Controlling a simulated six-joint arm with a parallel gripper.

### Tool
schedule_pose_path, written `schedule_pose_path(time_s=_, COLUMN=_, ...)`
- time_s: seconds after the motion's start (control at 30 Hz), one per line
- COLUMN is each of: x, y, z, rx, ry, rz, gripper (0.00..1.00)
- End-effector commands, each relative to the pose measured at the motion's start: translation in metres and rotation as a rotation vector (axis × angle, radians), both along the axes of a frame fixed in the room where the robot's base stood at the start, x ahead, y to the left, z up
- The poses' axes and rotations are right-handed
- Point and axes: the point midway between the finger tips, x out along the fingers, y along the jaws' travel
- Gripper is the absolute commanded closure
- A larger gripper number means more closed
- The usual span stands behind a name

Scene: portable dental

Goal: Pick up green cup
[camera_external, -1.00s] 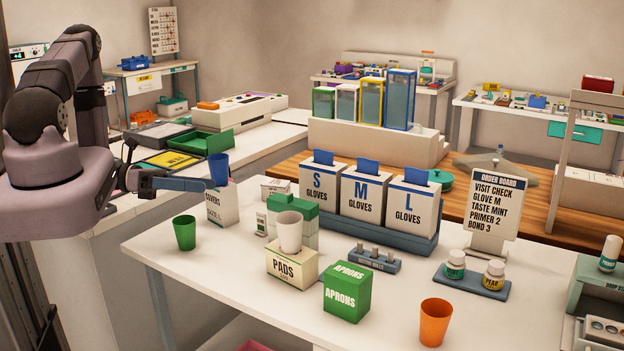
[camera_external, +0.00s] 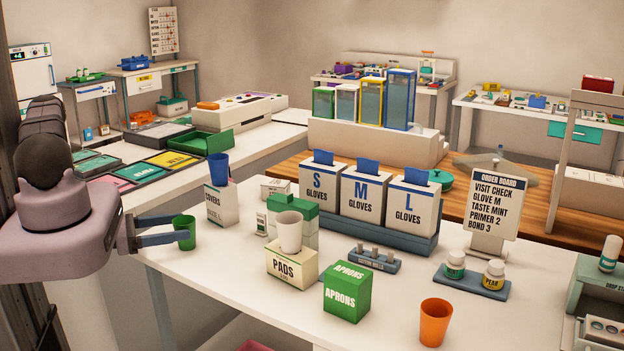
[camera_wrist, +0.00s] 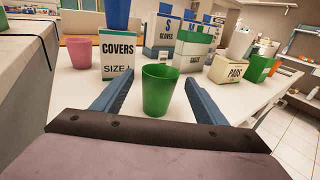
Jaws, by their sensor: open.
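The green cup (camera_external: 185,232) stands upright at the left end of the white table. In the wrist view the green cup (camera_wrist: 159,90) sits midway between the two blue-grey fingers, with a visible gap on each side. My gripper (camera_external: 185,229) is open around the cup, its fingers pointing right and level with the cup's upper part. In the wrist view my gripper (camera_wrist: 157,84) shows both fingers spread apart. The cup's lower edge is close to the palm in that view.
Behind the cup stands a covers box (camera_external: 217,204) with a blue cup (camera_external: 218,167) on top. A pink cup (camera_wrist: 66,54) shows at the left in the wrist view. A pads box (camera_external: 291,267) with a white cup, and a green aprons box (camera_external: 347,291), stand to the right.

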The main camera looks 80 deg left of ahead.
Motion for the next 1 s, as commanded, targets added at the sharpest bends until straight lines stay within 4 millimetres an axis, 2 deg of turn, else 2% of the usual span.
schedule_pose_path(time_s=0.2, x=0.012, y=0.002, z=-0.001, rx=0.000, ry=0.001, rz=-0.003, gripper=0.34)
schedule_pose_path(time_s=0.47, x=0.016, y=0.003, z=-0.002, rx=-0.001, ry=0.000, rz=-0.002, gripper=0.34)
schedule_pose_path(time_s=1.0, x=0.061, y=0.013, z=-0.007, rx=0.000, ry=0.001, rz=-0.003, gripper=0.34)
